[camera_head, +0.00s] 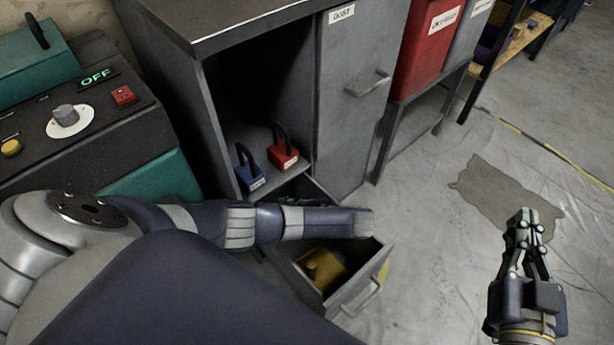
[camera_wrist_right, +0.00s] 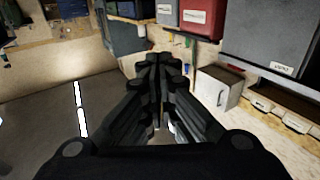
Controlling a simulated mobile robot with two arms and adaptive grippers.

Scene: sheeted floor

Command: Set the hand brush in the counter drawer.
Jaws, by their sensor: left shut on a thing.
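The counter drawer (camera_head: 345,304) stands pulled out of the grey cabinet. A yellow-brown object (camera_head: 325,268) lies low inside it; I cannot tell whether this is the hand brush, and I recognise no other brush. My left arm reaches across from the left, over the drawer's inner part. I cannot make out my left gripper's fingers or what they hold, since the arm covers that area. My right gripper (camera_head: 524,218) is over the floor at the right, well apart from the drawer. Its fingertips are together and empty, as the right wrist view (camera_wrist_right: 158,62) also shows.
A blue padlock (camera_head: 250,178) and a red padlock (camera_head: 283,155) are in the open cabinet bay above the drawer. A closed door (camera_head: 352,100) with a handle is beside it. Red and grey bins stand further right. A control console (camera_head: 75,120) is at the left. The right floor is clear.

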